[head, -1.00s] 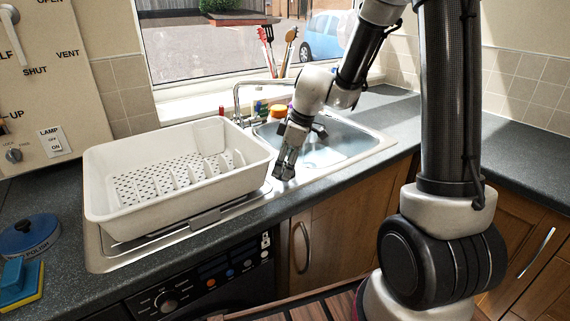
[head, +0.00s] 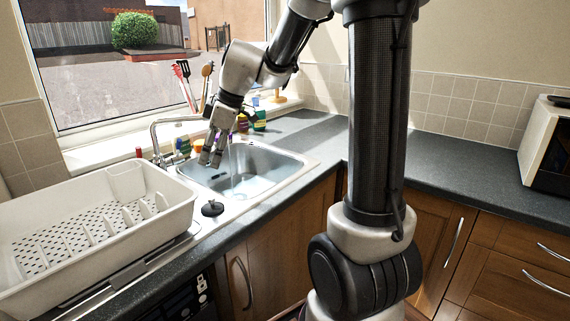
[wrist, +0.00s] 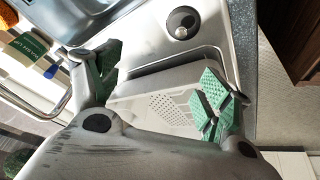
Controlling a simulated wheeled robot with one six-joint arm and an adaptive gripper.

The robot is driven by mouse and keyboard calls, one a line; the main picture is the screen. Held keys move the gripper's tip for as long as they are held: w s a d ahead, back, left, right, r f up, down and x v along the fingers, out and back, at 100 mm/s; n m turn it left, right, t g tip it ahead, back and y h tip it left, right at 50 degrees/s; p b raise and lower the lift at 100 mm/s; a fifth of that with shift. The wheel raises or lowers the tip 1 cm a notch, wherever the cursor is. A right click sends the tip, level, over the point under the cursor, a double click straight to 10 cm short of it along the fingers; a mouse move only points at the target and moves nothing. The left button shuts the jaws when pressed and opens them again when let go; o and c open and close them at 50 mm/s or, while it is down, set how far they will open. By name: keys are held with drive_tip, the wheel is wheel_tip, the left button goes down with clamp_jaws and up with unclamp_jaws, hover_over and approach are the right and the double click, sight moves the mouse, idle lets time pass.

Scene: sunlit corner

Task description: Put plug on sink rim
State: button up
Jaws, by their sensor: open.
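The black round plug (head: 212,208) with a small knob on top sits on the steel sink rim (head: 236,207), at the left front corner of the bowl (head: 250,172). In the wrist view the plug (wrist: 183,22) lies on the steel near the top, apart from the fingers. My gripper (head: 211,156) is open and empty, raised above the left part of the bowl, up and behind the plug. Its green-padded fingers (wrist: 160,82) stand wide apart in the wrist view, with nothing between them but the surface far below.
A white dish rack (head: 90,225) stands on the drainer at left. The tap (head: 157,135) is behind the bowl, close to my gripper. Bottles and sponges (head: 250,118) line the sill side. The counter (head: 440,190) at right is mostly clear.

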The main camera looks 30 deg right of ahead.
drive_tip(key=w+d+r+m+t+h, duration=0.1)
drive_tip(key=w+d+r+m+t, duration=0.2)
drive_tip(key=r, duration=0.5)
drive_tip(key=w+d+r+t+h, duration=0.1)
drive_tip(key=w+r+t, duration=0.3)
drive_tip(key=r, duration=0.5)
drive_tip(key=s+d+r+m+t+h, duration=0.35)
drive_tip(key=s+d+m, duration=0.2)
drive_tip(key=d, duration=0.45)
drive_tip(key=s+d+f+m+g+h, duration=0.1)
drive_tip(key=s+d+f+m+g, duration=0.15)
drive_tip(key=s, duration=0.35)
drive_tip(key=s+d+f+m+g+h, duration=0.1)
drive_tip(key=s+d+f+g+h, duration=0.15)
drive_tip(key=s, duration=0.25)
drive_tip(key=s+a+f+g+y, duration=0.2)
drive_tip(key=s+a+f, duration=0.1)
drive_tip(key=s+f, duration=0.3)
drive_tip(key=s+a+f+g+y, duration=0.2)
drive_tip(key=s+f, duration=0.4)
drive_tip(key=s, duration=0.4)
drive_tip(key=shift+s+a+y, duration=0.15)
drive_tip(key=shift+a+y, duration=0.65)
drive_tip(key=shift+a, duration=0.15)
